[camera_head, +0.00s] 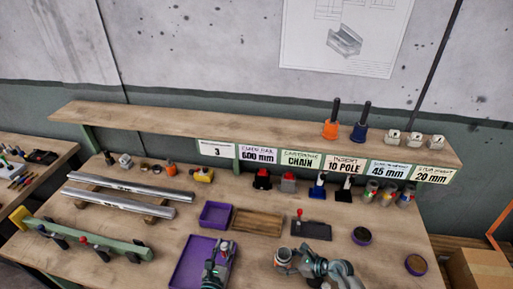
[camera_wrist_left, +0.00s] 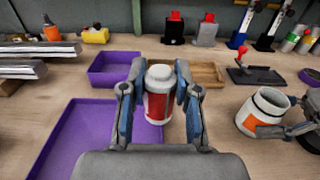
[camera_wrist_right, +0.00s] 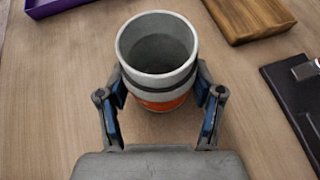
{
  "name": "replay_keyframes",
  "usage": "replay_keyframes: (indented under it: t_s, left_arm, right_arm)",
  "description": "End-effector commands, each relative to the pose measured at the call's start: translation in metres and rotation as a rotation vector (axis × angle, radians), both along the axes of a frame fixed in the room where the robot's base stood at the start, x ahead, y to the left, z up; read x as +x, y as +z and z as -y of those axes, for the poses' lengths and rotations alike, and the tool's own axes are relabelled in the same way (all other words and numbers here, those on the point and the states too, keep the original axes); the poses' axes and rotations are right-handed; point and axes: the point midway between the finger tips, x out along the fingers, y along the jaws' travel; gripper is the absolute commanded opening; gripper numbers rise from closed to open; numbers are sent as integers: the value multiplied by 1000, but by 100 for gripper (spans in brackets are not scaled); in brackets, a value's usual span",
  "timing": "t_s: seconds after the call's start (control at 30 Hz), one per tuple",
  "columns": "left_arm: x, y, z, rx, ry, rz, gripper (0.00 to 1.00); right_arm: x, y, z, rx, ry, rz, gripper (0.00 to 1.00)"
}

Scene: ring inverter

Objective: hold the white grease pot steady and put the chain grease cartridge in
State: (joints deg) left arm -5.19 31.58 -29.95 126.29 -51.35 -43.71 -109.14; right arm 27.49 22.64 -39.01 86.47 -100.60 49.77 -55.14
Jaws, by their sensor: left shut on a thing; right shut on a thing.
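The white grease pot (camera_wrist_right: 157,62) has an open round mouth, a dark band and an orange label; its inside looks empty. My right gripper (camera_wrist_right: 162,98) is shut on the pot's sides. The pot looks tilted in the left wrist view (camera_wrist_left: 265,112) and also shows in the head view (camera_head: 284,257). A cartridge with a red label and a white cap (camera_wrist_left: 159,92) is between the fingers of my left gripper (camera_wrist_left: 158,88), which is shut on it. The cartridge is upright, left of the pot and apart from it. In the head view my left gripper (camera_head: 217,262) is over the purple tray's right side.
A large purple tray (camera_head: 187,264) and a small purple tray (camera_head: 215,214) lie on the bench, beside a wooden tray (camera_head: 257,222). A black plate with a red-knobbed lever (camera_head: 311,230) is behind the pot. Several spray cans (camera_head: 387,195) stand at the back right.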

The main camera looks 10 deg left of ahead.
Motion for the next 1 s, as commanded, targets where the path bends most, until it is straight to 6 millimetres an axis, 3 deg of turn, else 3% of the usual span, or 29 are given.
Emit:
replay_keyframes:
  t_s: [0.13,0.23,0.5,0.7,0.8,1.0]
  left_arm:
    - [3,1,6,-4,-13,2,0]
    - [13,5,27,-16,-62,4,0]
    - [45,26,133,-33,-310,15,0]
    - [51,38,186,-12,-444,22,0]
    - [51,40,197,-6,-472,23,0]
    - [51,40,199,-5,-477,21,0]
  right_arm:
    - [-1,-1,0,-1,1,-2,46]
    - [-1,-1,0,-1,1,-2,46]
    - [-1,-1,0,-1,1,-2,46]
    - [-1,-2,0,-3,1,-1,46]
    - [-1,-2,1,-3,0,-1,46]
    - [-1,-2,1,-4,0,-1,46]
